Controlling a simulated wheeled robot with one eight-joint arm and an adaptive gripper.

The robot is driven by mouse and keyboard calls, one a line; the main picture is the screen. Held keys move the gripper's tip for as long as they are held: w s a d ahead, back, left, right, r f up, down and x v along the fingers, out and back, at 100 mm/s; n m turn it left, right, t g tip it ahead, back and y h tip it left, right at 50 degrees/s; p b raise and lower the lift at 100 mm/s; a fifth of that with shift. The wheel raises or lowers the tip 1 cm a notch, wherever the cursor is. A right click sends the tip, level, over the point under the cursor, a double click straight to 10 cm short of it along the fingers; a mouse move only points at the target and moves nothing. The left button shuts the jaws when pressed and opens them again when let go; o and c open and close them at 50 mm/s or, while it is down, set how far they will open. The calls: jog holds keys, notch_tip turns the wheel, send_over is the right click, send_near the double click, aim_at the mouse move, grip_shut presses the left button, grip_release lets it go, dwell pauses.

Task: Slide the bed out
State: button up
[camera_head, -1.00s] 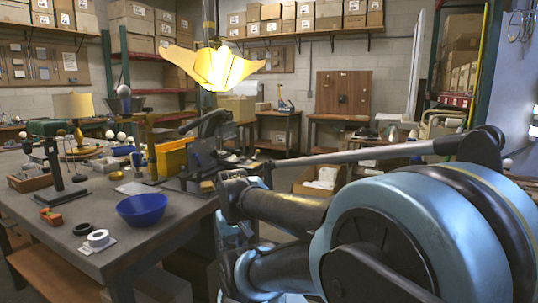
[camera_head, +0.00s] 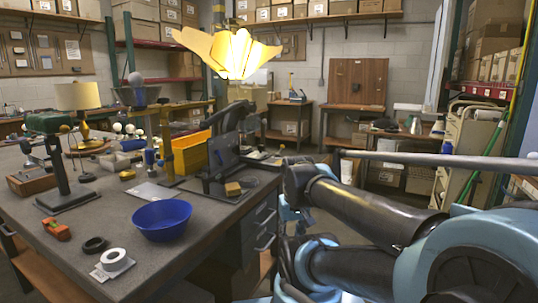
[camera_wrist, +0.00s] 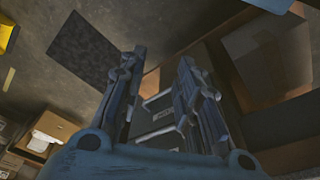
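I cannot pick out a bed with certainty. Drawers (camera_head: 262,228) with bar handles sit under the right end of the grey workbench (camera_head: 110,262) and look shut. In the wrist view a dark drawer-like front (camera_wrist: 165,115) with a pale label and light bars shows between and behind my fingers. My gripper (camera_wrist: 161,57) has its two fingers apart with nothing seen between their tips. Whether it touches the front is unclear. In the head view my arm hides or blurs the gripper beside the bench. A black machine (camera_head: 228,140) stands on the bench's right end.
A glowing petal shade (camera_head: 232,50) hangs above. A pale cart (camera_head: 468,150) and shelving stand at the right.

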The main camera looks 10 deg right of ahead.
jog(key=w+r+m, duration=0.2)
jog(key=w+r, duration=0.6)
jog(key=r, duration=0.3)
notch_tip(320, 180, up, 20)
jog(key=m+g+y, duration=0.1)
jog(key=m+y, duration=0.1)
jog(key=m, duration=0.4)
send_over(269, 155)
jog(key=s+d, duration=0.2)
jog(key=d, duration=0.1)
jog(key=x, duration=1.6)
jog(key=shift+f, duration=0.4)
grip_shut()
